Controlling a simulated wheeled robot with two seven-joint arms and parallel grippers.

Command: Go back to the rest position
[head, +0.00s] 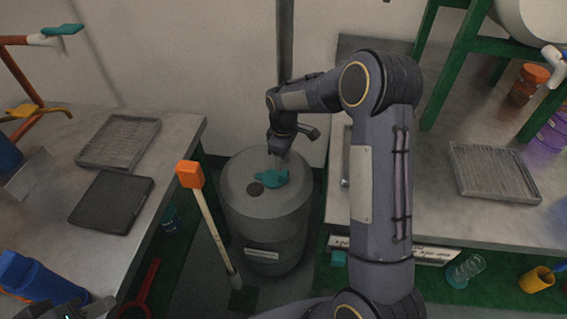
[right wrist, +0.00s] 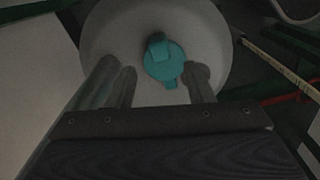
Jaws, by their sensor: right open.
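My right arm reaches across the middle of the head view, and its gripper (head: 283,148) points down above a grey barrel (head: 262,220). A teal cap (head: 271,178) sits on the barrel's top, just below that gripper. In the right wrist view the right gripper (right wrist: 162,78) is open, with its fingers apart and nothing held. The teal cap (right wrist: 163,62) shows beyond and between the fingertips, on the barrel's pale round top (right wrist: 212,30). Only a dark piece of what seems to be my left gripper (head: 68,312) shows at the bottom left edge; its fingers cannot be made out.
Left table (head: 60,215) carries a wire tray (head: 120,142), a dark tray (head: 112,202) and a blue bottle (head: 38,277). An orange-headed hammer (head: 190,175) stands beside the barrel. The right table (head: 440,200) holds another tray (head: 493,172) and a green frame (head: 455,75). A pole (head: 285,40) rises behind the barrel.

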